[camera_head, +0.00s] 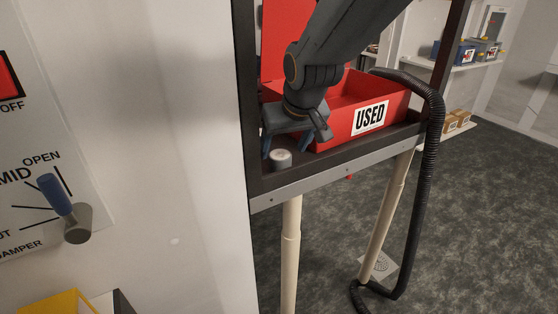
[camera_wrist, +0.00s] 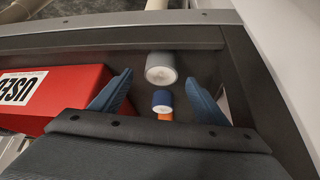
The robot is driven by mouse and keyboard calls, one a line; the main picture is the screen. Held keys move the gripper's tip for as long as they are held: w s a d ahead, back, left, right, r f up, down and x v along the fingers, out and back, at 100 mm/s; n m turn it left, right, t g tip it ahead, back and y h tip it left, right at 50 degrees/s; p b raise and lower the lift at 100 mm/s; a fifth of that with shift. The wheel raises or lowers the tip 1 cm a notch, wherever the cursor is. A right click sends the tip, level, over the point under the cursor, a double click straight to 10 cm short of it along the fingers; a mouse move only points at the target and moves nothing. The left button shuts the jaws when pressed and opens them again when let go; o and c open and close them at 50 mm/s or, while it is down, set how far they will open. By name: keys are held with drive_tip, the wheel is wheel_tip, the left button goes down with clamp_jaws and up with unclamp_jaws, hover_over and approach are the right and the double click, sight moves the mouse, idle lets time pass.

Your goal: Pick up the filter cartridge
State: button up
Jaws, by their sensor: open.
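A short grey-white cylinder (camera_head: 281,158) stands on the dark bench shelf near its front edge. In the wrist view a pale cylinder (camera_wrist: 161,70) shows at the level of the fingertips, between them in the picture. A smaller blue cylinder with a white end (camera_wrist: 162,101) and an orange piece (camera_wrist: 165,117) lie between the fingers in that view. I cannot tell for certain which is the filter cartridge. My gripper (camera_head: 285,152) is open, its two blue fingers pointing down around the grey-white cylinder, with no contact visible. The fingers also show in the wrist view (camera_wrist: 159,76).
A red bin labelled USED (camera_head: 340,130) stands close to the right of my gripper. The shelf has a raised metal front edge (camera_head: 340,170). A black hose (camera_head: 433,180) hangs at its right end. A white panel with a damper lever (camera_head: 62,205) is at left.

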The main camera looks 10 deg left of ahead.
sight(280, 155)
drive_tip(key=shift+p+x, duration=0.8)
drive_tip(key=shift+x, duration=1.75)
drive_tip(key=shift+s+a, duration=0.1)
drive_tip(key=shift+s, duration=0.05)
drive_tip(key=c, duration=1.2)
